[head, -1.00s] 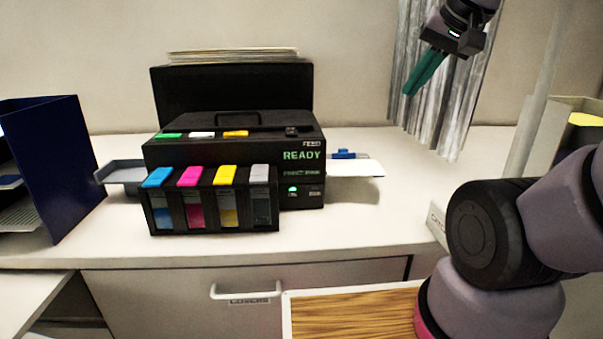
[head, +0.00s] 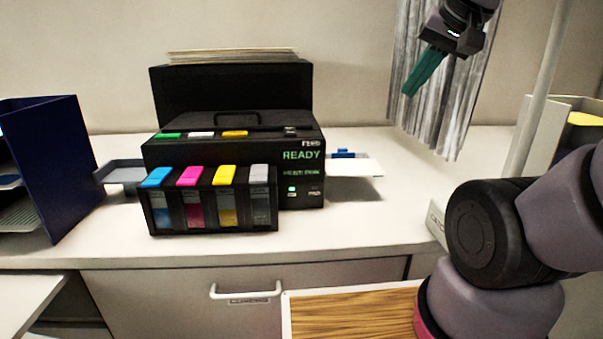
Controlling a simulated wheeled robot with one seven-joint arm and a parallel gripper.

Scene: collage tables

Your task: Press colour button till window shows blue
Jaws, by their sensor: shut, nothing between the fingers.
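A black printer (head: 230,149) stands on the white counter. Its display (head: 301,155) reads READY in green, with a smaller line of green text below it that I cannot read surely. No blue shows in that display. On its top edge are a green button (head: 168,135), a white button (head: 201,134) and an orange-yellow button (head: 235,133). I cannot tell which is the colour button. A small lit light (head: 292,189) is on its front. My gripper (head: 411,90), with teal fingers, is shut and empty, raised at the upper right, apart from the printer.
Ink tanks with blue, magenta, yellow and grey caps (head: 208,211) stand in front of the printer. A paper tray (head: 357,168) sticks out at its right. A dark blue file holder (head: 60,165) is at left. A grey curtain (head: 437,110) hangs behind my gripper.

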